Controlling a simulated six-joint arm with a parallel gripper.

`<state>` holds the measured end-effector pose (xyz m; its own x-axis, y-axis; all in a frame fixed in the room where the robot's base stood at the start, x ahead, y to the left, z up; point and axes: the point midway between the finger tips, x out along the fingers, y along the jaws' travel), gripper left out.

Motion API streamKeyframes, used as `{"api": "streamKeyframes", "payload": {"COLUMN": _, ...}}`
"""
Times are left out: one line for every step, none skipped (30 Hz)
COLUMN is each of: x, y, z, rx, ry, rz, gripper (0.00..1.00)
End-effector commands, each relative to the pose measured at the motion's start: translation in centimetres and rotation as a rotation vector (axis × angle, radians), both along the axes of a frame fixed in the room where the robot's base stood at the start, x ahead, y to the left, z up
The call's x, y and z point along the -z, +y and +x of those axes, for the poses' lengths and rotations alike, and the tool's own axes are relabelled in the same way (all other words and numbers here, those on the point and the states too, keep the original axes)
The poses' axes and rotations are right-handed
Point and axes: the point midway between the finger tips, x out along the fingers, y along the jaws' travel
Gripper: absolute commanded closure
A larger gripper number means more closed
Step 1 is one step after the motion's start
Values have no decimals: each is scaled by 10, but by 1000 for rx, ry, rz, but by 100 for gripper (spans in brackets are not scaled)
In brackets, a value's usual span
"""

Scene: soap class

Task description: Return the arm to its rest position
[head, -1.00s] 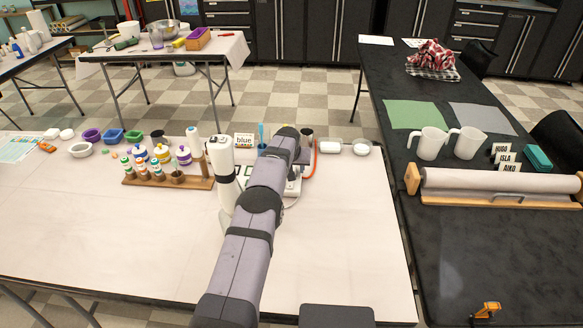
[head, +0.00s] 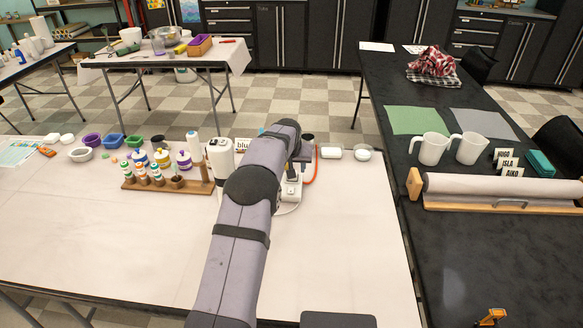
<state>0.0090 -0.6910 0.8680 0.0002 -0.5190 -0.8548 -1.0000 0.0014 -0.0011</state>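My arm (head: 240,230) is purple-grey with dark joint bands. In the head view it reaches from the bottom edge up over the pale table (head: 100,235). Its far end, a dark-capped joint, is above the back part of the table. A white upright cylinder (head: 220,154) shows just left of the arm. A white device (head: 291,190) on the table is partly covered by the arm.
A wooden rack of small bottles (head: 165,184) stands left of the arm, with coloured bowls (head: 113,140) behind it. White dishes (head: 331,152) are to the right. The black table (head: 455,250) holds white pitchers (head: 431,148) and a paper roll (head: 500,185). The front of the pale table is clear.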

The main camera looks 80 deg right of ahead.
Motion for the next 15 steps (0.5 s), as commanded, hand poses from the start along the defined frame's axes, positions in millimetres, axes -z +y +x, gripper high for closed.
{"api": "streamKeyframes", "payload": {"x": -2, "y": 1, "z": 0, "rx": 0, "ry": 0, "rz": -1, "gripper": 52}}
{"api": "streamKeyframes", "payload": {"x": -3, "y": 2, "z": 0, "rx": 0, "ry": 0, "rz": 0, "gripper": 52}}
{"api": "streamKeyframes", "payload": {"x": -4, "y": 3, "z": 0, "rx": 0, "ry": 0, "rz": 0, "gripper": 52}}
{"api": "streamKeyframes", "payload": {"x": -4, "y": 3, "z": 0, "rx": 0, "ry": 0, "rz": 0, "gripper": 52}}
{"api": "streamKeyframes", "payload": {"x": -5, "y": 3, "z": 0, "rx": 0, "ry": 0, "rz": 0, "gripper": 52}}
{"api": "streamKeyframes", "payload": {"x": -5, "y": 4, "z": 0, "rx": 0, "ry": 0, "rz": 0, "gripper": 52}}
{"api": "streamKeyframes", "payload": {"x": -6, "y": 4, "z": 0, "rx": 0, "ry": 0, "rz": 0, "gripper": 52}}
{"api": "streamKeyframes", "payload": {"x": -6, "y": 4, "z": 0, "rx": 0, "ry": 0, "rz": 0, "gripper": 52}}
{"api": "streamKeyframes", "payload": {"x": -6, "y": 4, "z": 0, "rx": 0, "ry": 0, "rz": 0, "gripper": 52}}
{"api": "streamKeyframes", "payload": {"x": -6, "y": 4, "z": 0, "rx": 0, "ry": 0, "rz": 0, "gripper": 52}}
{"api": "streamKeyframes", "payload": {"x": -6, "y": 4, "z": 0, "rx": 0, "ry": 0, "rz": 0, "gripper": 52}}
{"api": "streamKeyframes", "payload": {"x": -6, "y": 4, "z": 0, "rx": 0, "ry": 0, "rz": 0, "gripper": 52}}
{"api": "streamKeyframes", "payload": {"x": -6, "y": 4, "z": 0, "rx": 0, "ry": 0, "rz": 0, "gripper": 52}}
{"api": "streamKeyframes", "payload": {"x": -6, "y": 4, "z": 0, "rx": 0, "ry": 0, "rz": 0, "gripper": 52}}
{"api": "streamKeyframes", "payload": {"x": -6, "y": 4, "z": 0, "rx": 0, "ry": 0, "rz": 0, "gripper": 52}}
